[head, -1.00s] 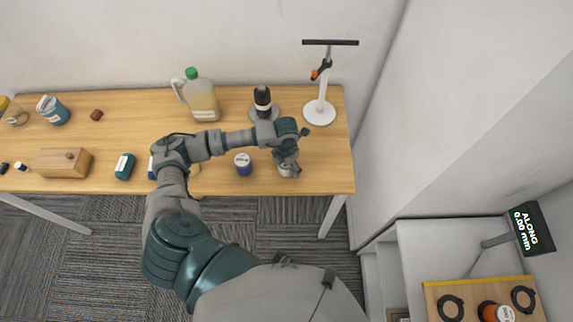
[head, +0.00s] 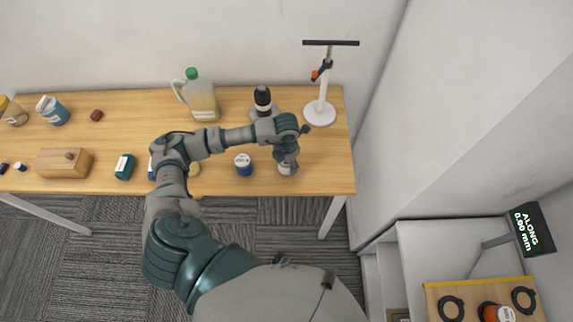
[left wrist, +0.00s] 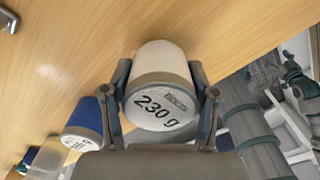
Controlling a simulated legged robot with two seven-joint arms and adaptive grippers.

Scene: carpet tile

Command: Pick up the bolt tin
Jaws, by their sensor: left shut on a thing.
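The bolt tin (left wrist: 162,92) is a pale cylinder whose end reads "BOLTS" and "230 g" in the left wrist view. My left gripper (left wrist: 166,100) is shut on it, one finger on each side. In the head view the left gripper (head: 287,163) is over the right front part of the wooden table, and the tin (head: 286,169) shows only partly below it. I cannot tell whether the tin touches the table. My right gripper is not in view.
A white-based stand (head: 320,112), a dark-topped bottle (head: 262,100) and a green-capped jug (head: 203,100) stand behind. The wooden table's (head: 325,165) right front corner is clear.

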